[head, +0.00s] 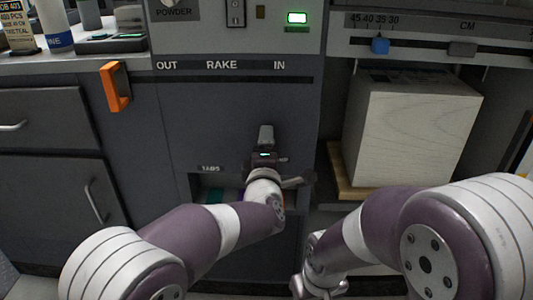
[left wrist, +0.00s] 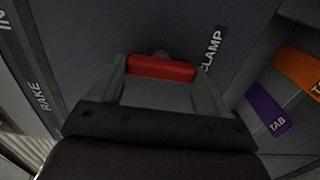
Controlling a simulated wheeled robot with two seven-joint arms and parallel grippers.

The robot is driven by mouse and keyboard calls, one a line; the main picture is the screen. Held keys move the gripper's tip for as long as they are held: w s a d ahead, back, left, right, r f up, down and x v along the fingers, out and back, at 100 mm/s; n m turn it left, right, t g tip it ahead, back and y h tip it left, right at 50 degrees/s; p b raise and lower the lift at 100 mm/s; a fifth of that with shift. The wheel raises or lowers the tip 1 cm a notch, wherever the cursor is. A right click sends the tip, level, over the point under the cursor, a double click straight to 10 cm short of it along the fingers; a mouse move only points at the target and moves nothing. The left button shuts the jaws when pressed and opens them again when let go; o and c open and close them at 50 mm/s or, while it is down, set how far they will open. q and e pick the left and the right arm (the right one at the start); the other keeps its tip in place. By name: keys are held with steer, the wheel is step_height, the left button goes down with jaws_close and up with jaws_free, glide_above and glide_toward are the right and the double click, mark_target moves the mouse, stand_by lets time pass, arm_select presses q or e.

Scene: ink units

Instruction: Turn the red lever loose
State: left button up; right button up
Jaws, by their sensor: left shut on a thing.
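The red lever (left wrist: 162,68) shows in the left wrist view, next to the word CLAMP on the dark grey panel. My left gripper (left wrist: 161,80) is shut on it, with one finger at each end of the red bar. In the head view my left gripper (head: 265,136) is at the front of the machine, below the RAKE lettering, and hides the lever. My right gripper (head: 320,287) is low in the head view, away from the panel; I cannot make out its fingers well.
A tray marked TABS (head: 196,184) lies just below my left gripper. A purple tab (left wrist: 268,109) and an orange tab (left wrist: 302,68) show in the left wrist view. An orange handle (head: 115,87) sticks out at left. A pale block (head: 411,125) stands on a shelf at right.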

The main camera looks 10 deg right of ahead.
stand_by(0.4)
arm_select(q)
steer(key=o, duration=1)
steer(key=shift+s, duration=0.1)
steer(key=b+v, duration=0.2)
steer(key=v, duration=1)
steer(key=shift+s+a, duration=0.1)
steer(key=shift+s, duration=0.2)
